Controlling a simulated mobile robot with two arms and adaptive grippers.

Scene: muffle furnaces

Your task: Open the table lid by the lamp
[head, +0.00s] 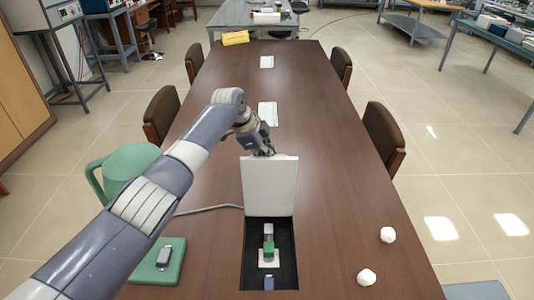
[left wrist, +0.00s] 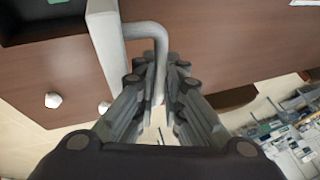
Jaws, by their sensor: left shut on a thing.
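The white table lid (head: 269,186) stands about upright at the far edge of a dark recess (head: 283,236) in the table. The recess is uncovered and holds small green, white and blue-grey parts. My left gripper (head: 263,147) is at the lid's upper edge. In the left wrist view my left gripper (left wrist: 156,75) is shut on the lid's bent grey handle (left wrist: 147,30), with the lid's edge (left wrist: 106,42) beside it. The green lamp (head: 130,160) is left of the recess, partly behind my left arm; its square base (head: 172,272) is near the front. My right gripper is not in view.
The long brown table (head: 325,170) has chairs along both sides. Two white crumpled balls (head: 388,234) (head: 366,277) lie right of the recess. A cable (head: 205,209) runs from the lamp side to the recess.

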